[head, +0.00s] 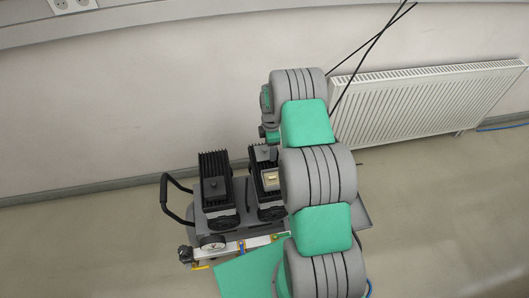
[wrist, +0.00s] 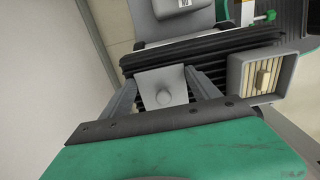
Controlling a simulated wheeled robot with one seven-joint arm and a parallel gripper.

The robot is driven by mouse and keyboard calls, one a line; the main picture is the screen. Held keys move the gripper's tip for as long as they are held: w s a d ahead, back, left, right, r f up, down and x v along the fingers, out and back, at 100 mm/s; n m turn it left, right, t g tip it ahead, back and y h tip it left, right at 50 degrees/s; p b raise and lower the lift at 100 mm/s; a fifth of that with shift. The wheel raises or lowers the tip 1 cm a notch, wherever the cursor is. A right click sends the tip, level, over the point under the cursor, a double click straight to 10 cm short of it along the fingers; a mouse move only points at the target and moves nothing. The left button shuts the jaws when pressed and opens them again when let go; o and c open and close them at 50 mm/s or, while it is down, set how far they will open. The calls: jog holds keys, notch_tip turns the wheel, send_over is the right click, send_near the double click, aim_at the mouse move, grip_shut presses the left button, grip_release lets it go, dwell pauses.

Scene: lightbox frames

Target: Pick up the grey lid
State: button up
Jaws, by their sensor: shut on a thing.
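The grey lid (wrist: 163,78), a square plate with a round knob, sits between the two fingers of my gripper (wrist: 162,84) in the wrist view. The fingers are shut on its left and right sides. Right behind it is a black ribbed block (wrist: 225,42); I cannot tell whether the lid still touches it. In the head view a small grey piece (head: 264,153), probably this lid, shows on the right-hand black unit, beside my arm. My arm hides the fingers there.
A grey box with a cream slatted, knobbed top (wrist: 263,78) stands close to the right of the lid. A second black finned unit (head: 214,165) with a small grey piece on top stands on the cart to the left. A radiator (head: 430,105) is on the wall.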

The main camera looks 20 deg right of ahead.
jog(key=c, duration=0.6)
